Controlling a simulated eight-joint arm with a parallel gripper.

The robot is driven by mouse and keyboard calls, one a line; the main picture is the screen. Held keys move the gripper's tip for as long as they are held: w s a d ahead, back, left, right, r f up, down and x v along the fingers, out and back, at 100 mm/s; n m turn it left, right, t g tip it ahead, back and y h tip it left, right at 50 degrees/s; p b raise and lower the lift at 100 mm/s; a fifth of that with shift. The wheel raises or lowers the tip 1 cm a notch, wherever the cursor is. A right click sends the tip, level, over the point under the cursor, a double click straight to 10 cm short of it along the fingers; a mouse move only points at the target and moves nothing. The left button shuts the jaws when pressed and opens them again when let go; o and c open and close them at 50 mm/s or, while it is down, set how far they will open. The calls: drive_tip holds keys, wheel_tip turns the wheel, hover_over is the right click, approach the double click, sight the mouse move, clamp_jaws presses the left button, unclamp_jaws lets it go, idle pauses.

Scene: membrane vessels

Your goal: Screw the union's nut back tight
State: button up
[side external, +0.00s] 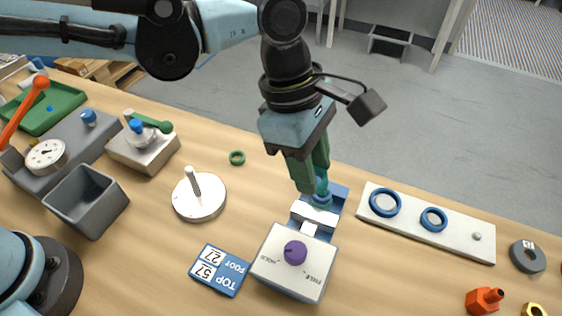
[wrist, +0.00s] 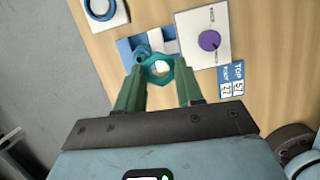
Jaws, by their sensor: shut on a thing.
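The union's nut (wrist: 161,80) is a teal hex ring, seen end-on in the wrist view with a pale opening. In the side view the teal union (side external: 322,198) stands on a blue holder (side external: 340,193), partly hidden by my fingers. My gripper (side external: 318,183) reaches down from above, its two green fingers on either side of the nut. In the wrist view my gripper (wrist: 160,76) is shut on the nut. How far the thread is engaged cannot be told.
A white box with a purple knob (side external: 295,252) stands just in front of the holder, with a blue number card (side external: 219,270) beside it. A white board with blue rings (side external: 385,203) lies to the right. A white disc with a post (side external: 200,205) stands left.

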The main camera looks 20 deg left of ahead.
sight(321, 175)
drive_tip(key=w, duration=0.3)
drive_tip(key=shift+w+d+f+n, duration=0.15)
drive_tip(key=shift+w+d+n, duration=0.1)
drive_tip(key=shift+d+n, duration=0.15)
drive_tip(key=shift+f, duration=2.85)
drive_tip(key=o, duration=1.1)
drive_tip(key=v, duration=1.2)
drive_tip(key=shift+s, duration=0.1)
drive_tip(key=shift+o, duration=0.2)
